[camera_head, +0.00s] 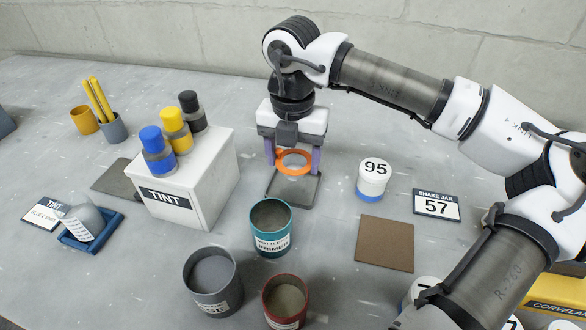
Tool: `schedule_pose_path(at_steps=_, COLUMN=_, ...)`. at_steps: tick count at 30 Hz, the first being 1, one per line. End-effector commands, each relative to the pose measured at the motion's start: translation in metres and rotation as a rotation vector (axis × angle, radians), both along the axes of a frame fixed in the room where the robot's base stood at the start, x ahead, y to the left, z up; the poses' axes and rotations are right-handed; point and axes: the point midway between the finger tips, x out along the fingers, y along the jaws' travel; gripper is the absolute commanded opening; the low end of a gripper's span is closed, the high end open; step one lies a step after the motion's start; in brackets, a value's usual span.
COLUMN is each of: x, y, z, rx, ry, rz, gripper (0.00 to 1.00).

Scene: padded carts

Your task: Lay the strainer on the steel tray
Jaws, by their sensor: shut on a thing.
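The strainer (294,173) has an orange ring. It is between the two purple fingers of my gripper (293,165), which is shut on it, near the middle of the view. The steel tray (291,206) is a grey, thin-rimmed square directly below and slightly nearer the camera. The strainer overlaps the tray's far part in this view. I cannot tell whether the strainer touches the tray or hangs just above it. My gripper's body hides the area behind the strainer.
A white TINT box (205,195) with several capped bottles stands left of the tray. A teal PRIMER can (271,243) stands just in front, with grey (205,300) and red (285,318) cans nearer. A white jar (373,178) and brown mat (385,243) are right.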

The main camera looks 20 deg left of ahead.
Motion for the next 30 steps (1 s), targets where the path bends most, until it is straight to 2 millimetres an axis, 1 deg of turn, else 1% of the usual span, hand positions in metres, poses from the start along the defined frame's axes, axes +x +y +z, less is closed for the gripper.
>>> schedule_pose_path(at_steps=3, x=-0.001, y=0.000, z=-0.018, rx=0.001, ry=0.004, rz=0.002, gripper=0.43)
schedule_pose_path(at_steps=7, x=-0.001, y=0.000, z=-0.035, rx=0.001, ry=0.003, rz=0.002, gripper=0.43)
schedule_pose_path(at_steps=15, x=0.000, y=0.000, z=-0.037, rx=0.000, ry=0.000, rz=0.001, gripper=0.43)
schedule_pose_path(at_steps=19, x=0.000, y=0.000, z=-0.041, rx=0.000, ry=0.000, rz=0.001, gripper=0.43)
schedule_pose_path(at_steps=20, x=0.000, y=0.000, z=-0.039, rx=0.000, ry=0.001, rz=0.001, gripper=0.69)
schedule_pose_path(at_steps=24, x=0.000, y=0.000, z=-0.039, rx=0.000, ry=0.001, rz=0.001, gripper=0.87)
schedule_pose_path(at_steps=30, x=0.000, y=0.000, z=-0.039, rx=0.000, ry=0.001, rz=0.001, gripper=0.87)
